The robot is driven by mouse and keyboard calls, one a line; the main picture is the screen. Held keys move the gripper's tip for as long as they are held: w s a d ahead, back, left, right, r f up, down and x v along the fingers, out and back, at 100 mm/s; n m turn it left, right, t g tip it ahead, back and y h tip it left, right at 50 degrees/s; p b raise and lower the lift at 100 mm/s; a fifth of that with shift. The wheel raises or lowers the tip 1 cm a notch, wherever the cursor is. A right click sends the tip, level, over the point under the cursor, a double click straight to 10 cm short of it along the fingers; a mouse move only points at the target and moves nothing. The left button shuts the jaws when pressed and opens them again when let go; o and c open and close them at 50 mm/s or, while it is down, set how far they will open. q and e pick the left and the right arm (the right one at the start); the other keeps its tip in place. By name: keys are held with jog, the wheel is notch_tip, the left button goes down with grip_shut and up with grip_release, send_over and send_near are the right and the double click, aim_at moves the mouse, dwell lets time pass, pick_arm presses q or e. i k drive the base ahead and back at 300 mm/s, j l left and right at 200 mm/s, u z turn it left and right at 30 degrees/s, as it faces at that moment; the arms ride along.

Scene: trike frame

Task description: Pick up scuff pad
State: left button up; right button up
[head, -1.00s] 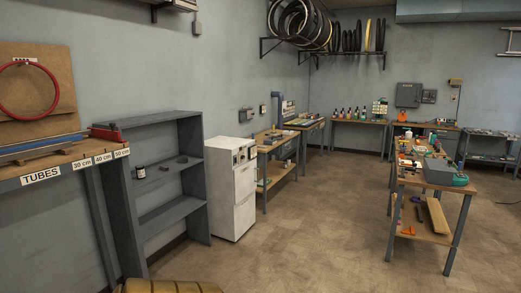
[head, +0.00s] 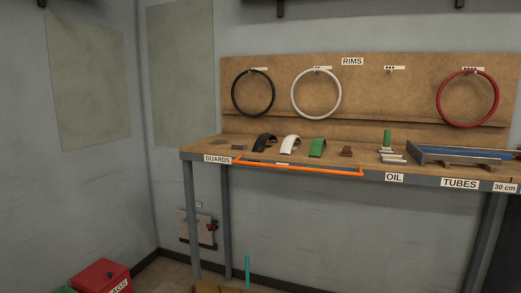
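No object here can be named for certain as the scuff pad. On the wooden workbench (head: 205,150), a small dark grey flat piece (head: 238,147) lies near the left end, beside a thin grey patch (head: 217,142). A small reddish-brown block (head: 346,151) sits right of the guards. Both are too small to identify. Neither of my grippers is in view.
Black (head: 264,141), white (head: 290,143) and green (head: 317,147) curved guards stand on the bench. An orange bar (head: 300,168) runs along its front edge. Rims hang on the backboard (head: 365,85). A red bin (head: 100,277) stands at lower left.

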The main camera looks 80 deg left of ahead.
aim_at(346, 151)
jog(key=u, duration=2.05)
jog(key=i+l+z, duration=0.1)
jog(key=i+l, duration=0.2)
jog(key=i, duration=0.05)
